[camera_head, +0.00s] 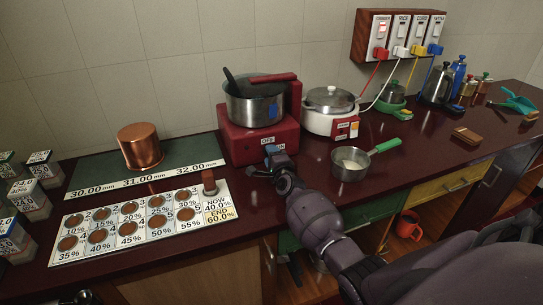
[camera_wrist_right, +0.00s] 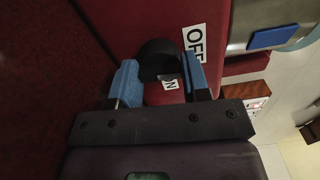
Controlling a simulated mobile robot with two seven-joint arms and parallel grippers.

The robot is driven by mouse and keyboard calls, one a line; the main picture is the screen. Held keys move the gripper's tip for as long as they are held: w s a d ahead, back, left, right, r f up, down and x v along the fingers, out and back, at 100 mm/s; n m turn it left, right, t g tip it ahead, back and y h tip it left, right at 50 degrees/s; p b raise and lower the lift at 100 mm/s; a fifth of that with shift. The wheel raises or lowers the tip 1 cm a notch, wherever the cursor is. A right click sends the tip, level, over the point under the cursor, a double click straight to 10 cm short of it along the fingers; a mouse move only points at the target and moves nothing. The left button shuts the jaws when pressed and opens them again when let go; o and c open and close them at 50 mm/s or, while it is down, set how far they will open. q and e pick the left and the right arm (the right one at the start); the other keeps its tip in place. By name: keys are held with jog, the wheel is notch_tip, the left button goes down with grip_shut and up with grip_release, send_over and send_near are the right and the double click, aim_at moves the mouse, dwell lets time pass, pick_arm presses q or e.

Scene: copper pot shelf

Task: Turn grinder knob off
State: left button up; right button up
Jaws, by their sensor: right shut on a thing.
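The red grinder (camera_head: 258,140) stands against the wall, with a steel bowl (camera_head: 254,106) on top. Its front has a white OFF label (camera_head: 267,141), which also shows in the wrist view (camera_wrist_right: 194,40). A dark round knob (camera_wrist_right: 158,60) sits on the red front in the wrist view, beside an ON label (camera_wrist_right: 171,83). My right gripper (camera_wrist_right: 160,82) has its blue fingers on either side of the knob and is shut on it. In the head view my right gripper (camera_head: 277,156) hides the knob.
A white cooker (camera_head: 329,111) stands right of the grinder. A steel pan with a green handle (camera_head: 351,163) sits beside my right arm. A copper pot (camera_head: 139,146) and a numbered board (camera_head: 136,222) lie to the left. Wall switches (camera_head: 401,36) hang at the back.

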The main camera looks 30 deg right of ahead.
jog(key=shift+n, duration=0.6)
jog(key=o, duration=0.9)
jog(key=shift+o, duration=0.2)
jog(key=shift+s+a, duration=0.1)
jog(key=shift+s, duration=0.1)
jog(key=p+v, duration=0.2)
jog(key=v, duration=0.8)
jog(key=shift+s, duration=0.2)
